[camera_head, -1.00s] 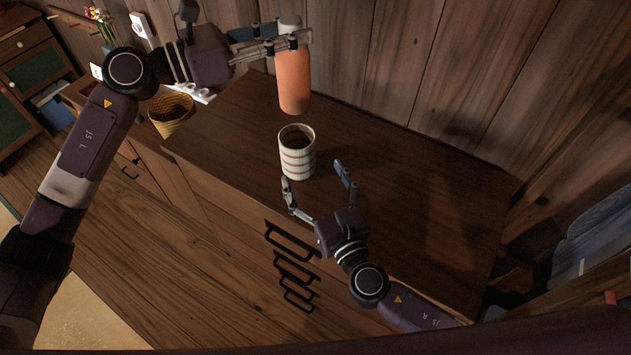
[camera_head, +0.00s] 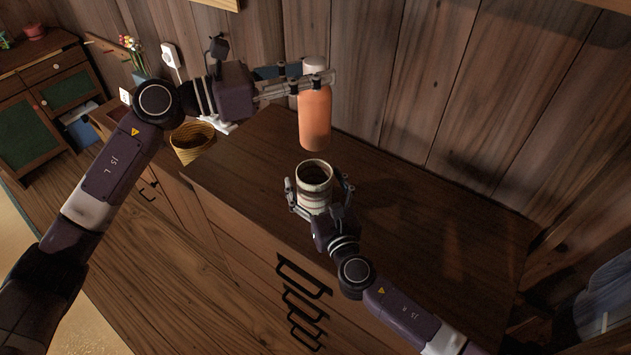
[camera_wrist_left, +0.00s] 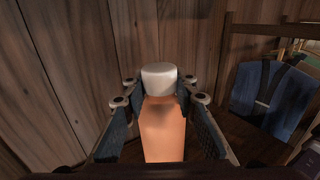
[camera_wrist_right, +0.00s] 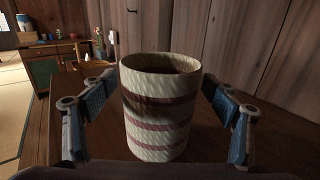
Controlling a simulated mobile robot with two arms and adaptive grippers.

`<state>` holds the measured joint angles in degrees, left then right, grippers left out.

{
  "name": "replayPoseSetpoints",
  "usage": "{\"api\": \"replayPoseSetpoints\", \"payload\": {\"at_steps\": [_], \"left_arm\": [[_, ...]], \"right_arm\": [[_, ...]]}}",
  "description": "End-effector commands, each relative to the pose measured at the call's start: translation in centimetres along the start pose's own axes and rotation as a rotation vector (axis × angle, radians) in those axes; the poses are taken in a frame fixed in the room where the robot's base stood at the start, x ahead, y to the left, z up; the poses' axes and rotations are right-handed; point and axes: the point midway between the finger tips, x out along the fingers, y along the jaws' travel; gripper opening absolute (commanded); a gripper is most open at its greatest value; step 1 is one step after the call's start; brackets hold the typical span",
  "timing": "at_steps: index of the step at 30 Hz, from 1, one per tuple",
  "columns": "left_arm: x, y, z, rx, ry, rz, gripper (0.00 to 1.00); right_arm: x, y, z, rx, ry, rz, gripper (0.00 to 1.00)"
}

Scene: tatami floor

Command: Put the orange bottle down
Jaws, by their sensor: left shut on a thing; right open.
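The orange bottle (camera_head: 315,122) with a white cap is upright, held by my left gripper (camera_head: 316,80) near its top. It appears to hang above the dark wooden cabinet top (camera_head: 420,215), behind the cup. In the left wrist view the bottle (camera_wrist_left: 163,130) fills the space between the fingers. A white cup with reddish stripes (camera_head: 313,197) stands on the cabinet top. My right gripper (camera_head: 320,194) is open with its fingers on either side of the cup. In the right wrist view gaps show between the cup (camera_wrist_right: 160,110) and both fingers.
A yellow woven basket (camera_head: 192,142) stands to the left of the cabinet top. A plank wall (camera_head: 400,80) rises close behind the bottle. The right part of the cabinet top is clear. Blue cloth (camera_wrist_left: 268,93) shows at right in the left wrist view.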

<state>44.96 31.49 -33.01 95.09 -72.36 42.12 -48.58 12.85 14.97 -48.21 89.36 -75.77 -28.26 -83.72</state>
Motion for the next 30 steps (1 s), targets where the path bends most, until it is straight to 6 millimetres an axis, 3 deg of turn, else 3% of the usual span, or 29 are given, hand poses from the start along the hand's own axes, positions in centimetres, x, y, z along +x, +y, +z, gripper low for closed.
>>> {"api": "replayPoseSetpoints", "payload": {"at_steps": [1,13,30], "left_arm": [[0.0,0.0,0.3,0.002,-0.005,0.001,0.00],[0.0,0.0,0.3,0.002,-0.005,0.001,0.00],[-0.1,0.0,-2.1,-0.001,0.003,0.172,0.00]], "right_arm": [[0.0,0.0,0.0,0.000,0.000,0.000,0.77],[-0.1,0.0,0.0,0.000,0.000,0.000,0.34],[-0.1,0.0,-0.1,0.000,0.001,-0.001,0.34]]}}
